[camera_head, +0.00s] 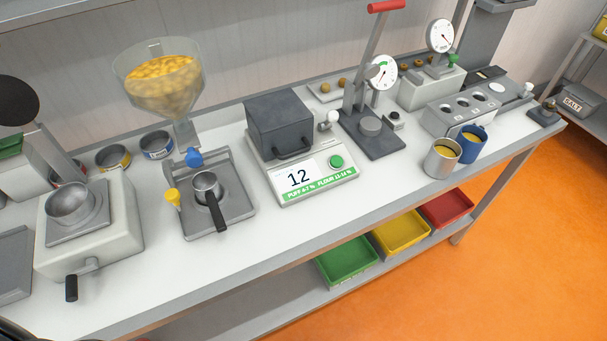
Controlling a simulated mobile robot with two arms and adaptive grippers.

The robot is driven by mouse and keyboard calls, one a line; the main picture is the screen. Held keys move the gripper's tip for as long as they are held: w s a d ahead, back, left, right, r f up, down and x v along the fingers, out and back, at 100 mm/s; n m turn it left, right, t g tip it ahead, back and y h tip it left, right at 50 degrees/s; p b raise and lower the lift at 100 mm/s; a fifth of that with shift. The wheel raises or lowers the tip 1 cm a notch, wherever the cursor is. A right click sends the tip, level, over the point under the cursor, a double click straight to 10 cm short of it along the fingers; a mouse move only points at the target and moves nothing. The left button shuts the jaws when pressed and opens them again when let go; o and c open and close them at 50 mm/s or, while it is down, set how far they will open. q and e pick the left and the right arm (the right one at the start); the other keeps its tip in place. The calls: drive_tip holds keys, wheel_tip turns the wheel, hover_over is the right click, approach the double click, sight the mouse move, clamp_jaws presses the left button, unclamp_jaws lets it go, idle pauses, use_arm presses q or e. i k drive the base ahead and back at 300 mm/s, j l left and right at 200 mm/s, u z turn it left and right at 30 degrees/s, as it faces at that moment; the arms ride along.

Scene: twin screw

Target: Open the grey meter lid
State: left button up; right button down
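The meter (322,178) stands in the middle of the white bench. It has a pale body, a display reading 12, a green button (336,161) and a green label strip along its front edge. The dark grey box-shaped lid (277,119) sits on top of it and looks closed. A dark bar handle (292,150) is on the lid's front lower side. What is under the lid is hidden. Neither of my grippers is in view.
Left of the meter are a hopper of yellow grain (163,82) and a black-handled scoop (214,206) on a grey tray. A lever press (371,126) stands close on the right, with two cups (442,160) beyond. The bench front before the meter is clear.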

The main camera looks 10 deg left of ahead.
sight(281, 126)
drive_tip(key=k+l, duration=0.7)
drive_tip(key=k+u, duration=0.05)
